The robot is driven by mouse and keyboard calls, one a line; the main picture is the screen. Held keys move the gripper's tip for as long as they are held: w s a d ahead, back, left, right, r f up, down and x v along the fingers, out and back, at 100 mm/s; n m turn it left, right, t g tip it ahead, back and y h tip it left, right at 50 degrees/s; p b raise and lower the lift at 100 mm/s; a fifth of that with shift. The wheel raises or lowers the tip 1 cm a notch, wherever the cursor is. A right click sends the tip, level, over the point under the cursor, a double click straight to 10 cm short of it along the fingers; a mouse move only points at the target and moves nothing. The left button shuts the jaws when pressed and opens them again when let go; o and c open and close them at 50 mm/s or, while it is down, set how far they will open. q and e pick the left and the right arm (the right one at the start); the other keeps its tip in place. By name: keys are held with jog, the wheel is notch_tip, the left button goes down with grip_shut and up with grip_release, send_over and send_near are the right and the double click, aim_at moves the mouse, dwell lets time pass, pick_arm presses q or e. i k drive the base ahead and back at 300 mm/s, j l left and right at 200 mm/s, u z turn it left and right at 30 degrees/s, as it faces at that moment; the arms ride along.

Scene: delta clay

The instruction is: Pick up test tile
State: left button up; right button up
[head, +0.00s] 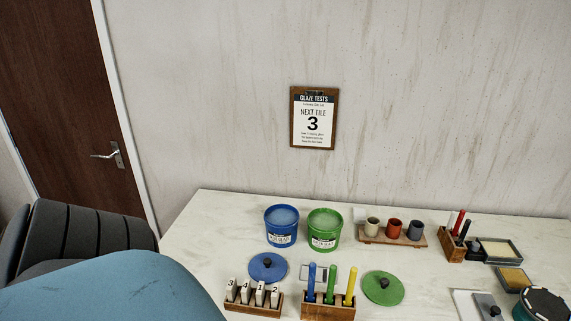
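Several white test tiles (260,295) stand in a wooden rack (253,308) at the front left of the table. They carry dark numbers. The leftmost tile (231,289) seems to read 3 and the rightmost tile (275,297) reads 2. The numbers between are small and hard to read. A clipboard sign (313,118) on the wall reads "Glaze tests, next tile 3". Neither of my grippers shows in the head view.
A blue bucket (282,240) and a green bucket (324,242) stand behind the rack. A blue lid (268,267) and a green lid (383,288) lie in front. A wooden holder (327,309) with coloured handles is right of the rack. A dark chair (85,235) is left.

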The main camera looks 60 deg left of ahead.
aim_at(261, 294)
jog(key=u, duration=1.95)
